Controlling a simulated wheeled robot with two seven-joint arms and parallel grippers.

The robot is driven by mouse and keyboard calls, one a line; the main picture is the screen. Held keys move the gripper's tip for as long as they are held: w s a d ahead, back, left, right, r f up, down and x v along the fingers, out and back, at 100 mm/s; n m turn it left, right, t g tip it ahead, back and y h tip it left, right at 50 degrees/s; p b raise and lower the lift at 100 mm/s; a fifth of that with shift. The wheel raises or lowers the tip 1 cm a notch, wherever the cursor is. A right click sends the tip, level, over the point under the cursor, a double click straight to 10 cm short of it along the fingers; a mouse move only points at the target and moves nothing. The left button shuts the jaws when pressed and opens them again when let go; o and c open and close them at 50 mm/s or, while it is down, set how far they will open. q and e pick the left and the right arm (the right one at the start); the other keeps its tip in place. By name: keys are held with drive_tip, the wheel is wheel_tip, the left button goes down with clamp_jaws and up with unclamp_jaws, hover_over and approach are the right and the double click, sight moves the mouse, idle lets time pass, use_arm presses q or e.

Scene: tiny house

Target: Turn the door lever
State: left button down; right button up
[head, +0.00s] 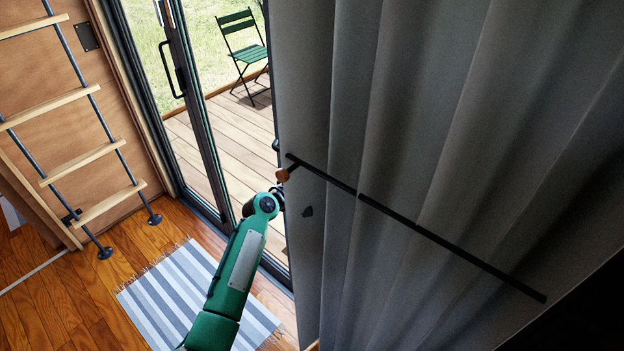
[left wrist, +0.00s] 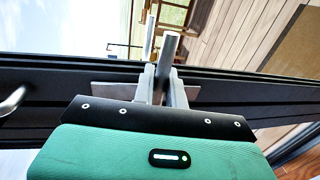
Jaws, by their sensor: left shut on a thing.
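In the left wrist view a grey metal bar (left wrist: 168,48), which looks like the door lever, stands up between the fingers of my left gripper (left wrist: 163,85). The gripper is shut on it, close against the dark door frame (left wrist: 60,85). In the head view my green left arm reaches up to the edge of the curtain. The left gripper (head: 279,192) is small and partly hidden there, and I cannot make out the lever in that view. My right gripper is not in view.
A grey curtain (head: 430,120) with a dark rod (head: 430,240) across it fills the right side. A glass door with a black handle (head: 172,70) is at left, beside a ladder (head: 75,150). A striped rug (head: 180,290) lies on the floor. A green chair (head: 240,45) stands outside on the deck.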

use_arm(q)
drive_tip(key=c, duration=1.5)
unclamp_jaws()
drive_tip(key=shift+a, duration=0.1)
drive_tip(key=b+v, duration=0.2)
drive_tip(key=v, duration=1.1)
drive_tip(key=shift+s+a+r, duration=0.1)
drive_tip(key=shift+s+a, duration=0.15)
